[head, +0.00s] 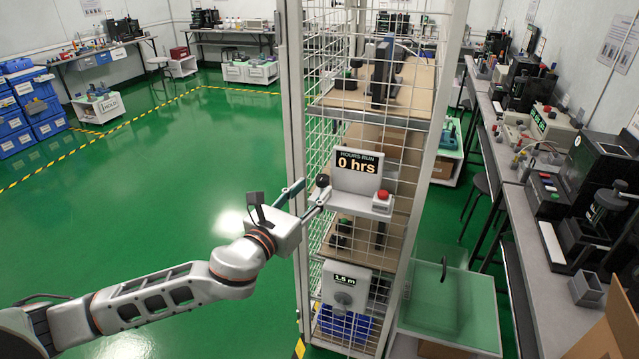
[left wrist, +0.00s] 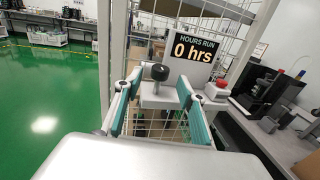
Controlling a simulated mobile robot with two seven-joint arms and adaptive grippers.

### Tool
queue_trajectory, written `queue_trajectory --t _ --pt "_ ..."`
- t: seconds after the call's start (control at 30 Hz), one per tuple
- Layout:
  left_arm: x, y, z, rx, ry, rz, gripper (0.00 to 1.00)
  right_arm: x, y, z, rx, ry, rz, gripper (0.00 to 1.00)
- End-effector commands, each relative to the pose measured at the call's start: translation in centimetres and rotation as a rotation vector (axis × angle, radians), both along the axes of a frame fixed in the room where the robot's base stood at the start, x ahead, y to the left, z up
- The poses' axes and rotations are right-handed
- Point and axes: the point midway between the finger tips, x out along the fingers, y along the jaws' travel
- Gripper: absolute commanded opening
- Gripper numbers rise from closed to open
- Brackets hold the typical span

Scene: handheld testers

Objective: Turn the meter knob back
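The hours-run meter is a pale grey panel (head: 357,174) reading "0 hrs", fixed to the wire-mesh rack; its display also shows in the left wrist view (left wrist: 194,50). Its black ball-shaped knob (head: 322,180) is at the left of the panel's base and also shows in the left wrist view (left wrist: 160,72). A red button (head: 383,194) is at the right. My left gripper (head: 314,189) is open, close in front of the knob. In the left wrist view its teal fingers (left wrist: 158,86) stand apart, with the knob ahead between their tips. Contact is not visible. My right gripper is out of view.
A second meter (head: 344,288) reading "1.5 m" with a grey knob hangs lower on the rack. The rack's left post (head: 296,120) rises beside my left gripper. A long bench (head: 530,230) with equipment runs along the right. The green floor (head: 190,180) at left is clear.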

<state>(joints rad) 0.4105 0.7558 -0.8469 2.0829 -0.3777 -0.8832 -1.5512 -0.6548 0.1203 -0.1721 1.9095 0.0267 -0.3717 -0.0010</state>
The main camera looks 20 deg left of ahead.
Motion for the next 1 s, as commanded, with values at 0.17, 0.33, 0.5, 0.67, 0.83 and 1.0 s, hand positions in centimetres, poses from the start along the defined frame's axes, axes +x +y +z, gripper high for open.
queue_trajectory --t 0.17,0.33,0.5,0.67,0.83,1.0 --pt "-3.6 0.8 -0.1 0.001 0.003 -0.001 0.4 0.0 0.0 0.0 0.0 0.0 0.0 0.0" --pt "-5.7 1.2 -0.1 0.0 0.002 0.0 0.4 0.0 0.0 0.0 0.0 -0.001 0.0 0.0" --pt "-6.5 1.4 0.0 0.0 0.0 0.0 0.4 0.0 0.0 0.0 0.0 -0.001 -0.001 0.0" --pt "-6.5 1.4 0.0 -0.001 0.0 0.0 0.4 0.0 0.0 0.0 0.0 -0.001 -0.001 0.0" --pt "-6.5 1.4 0.0 -0.001 0.0 0.0 0.4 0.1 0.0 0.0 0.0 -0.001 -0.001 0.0" --pt "-6.5 1.3 -0.3 -0.017 0.009 0.0 0.4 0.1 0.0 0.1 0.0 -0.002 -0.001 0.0"
